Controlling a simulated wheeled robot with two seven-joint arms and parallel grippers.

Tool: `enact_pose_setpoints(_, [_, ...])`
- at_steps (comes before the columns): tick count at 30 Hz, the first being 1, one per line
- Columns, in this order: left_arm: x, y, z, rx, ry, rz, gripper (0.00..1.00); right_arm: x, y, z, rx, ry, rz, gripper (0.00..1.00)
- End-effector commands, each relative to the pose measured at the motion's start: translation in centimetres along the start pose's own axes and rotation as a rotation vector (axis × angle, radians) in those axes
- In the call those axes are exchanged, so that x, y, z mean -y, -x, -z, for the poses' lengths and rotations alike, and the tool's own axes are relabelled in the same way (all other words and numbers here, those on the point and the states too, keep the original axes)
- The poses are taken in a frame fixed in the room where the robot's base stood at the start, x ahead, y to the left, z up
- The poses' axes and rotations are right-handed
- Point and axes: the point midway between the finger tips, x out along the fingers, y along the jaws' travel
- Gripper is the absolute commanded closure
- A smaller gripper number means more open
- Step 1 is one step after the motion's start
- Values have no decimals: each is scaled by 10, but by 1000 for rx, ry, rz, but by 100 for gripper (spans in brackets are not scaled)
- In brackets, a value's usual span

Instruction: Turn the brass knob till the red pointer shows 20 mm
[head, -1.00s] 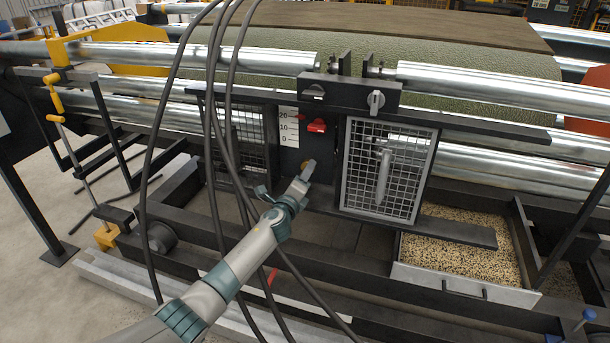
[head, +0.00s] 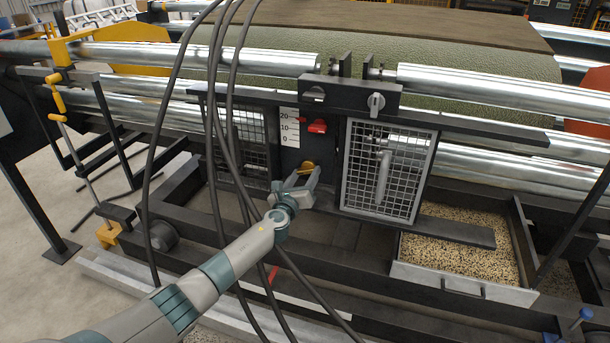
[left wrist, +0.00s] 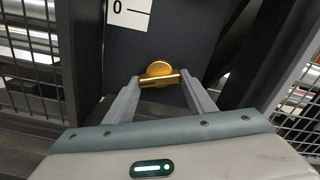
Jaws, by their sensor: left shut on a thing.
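The brass knob (head: 307,166) sits low on the dark panel below the scale. It also shows in the left wrist view (left wrist: 158,70), a round disc with a bar across it. My left gripper (left wrist: 159,80) has its fingers at the two ends of the bar and is shut on the knob; in the head view its jaws (head: 304,175) spread side by side. The white scale (head: 289,127) reads 0, 10 and 20 upward. The red pointer (head: 316,126) stands right of it, seemingly between 10 and 20; the exact reading is too small to tell. My right gripper is not in view.
Mesh guards (head: 384,175) flank the panel, the right one with a grey handle. Black cables (head: 217,110) hang in front of the machine. A tray of granules (head: 460,242) lies at the lower right. Steel rollers (head: 460,83) run above.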

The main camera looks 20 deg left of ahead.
Motion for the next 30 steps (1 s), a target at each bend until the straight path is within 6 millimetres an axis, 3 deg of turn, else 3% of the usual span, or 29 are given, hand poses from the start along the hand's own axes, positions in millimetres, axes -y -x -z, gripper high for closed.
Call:
enact_pose_setpoints(13, [-1,1,3,-3,-15,-1,72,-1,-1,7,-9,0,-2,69])
enact_pose_setpoints(14, [-1,1,3,-3,-15,-1,45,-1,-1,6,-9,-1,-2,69])
enact_pose_setpoints(16, [-1,1,2,-3,-14,-1,31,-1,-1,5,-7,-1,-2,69])
enact_pose_setpoints(30, [0,4,0,-1,-14,0,31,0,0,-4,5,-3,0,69])
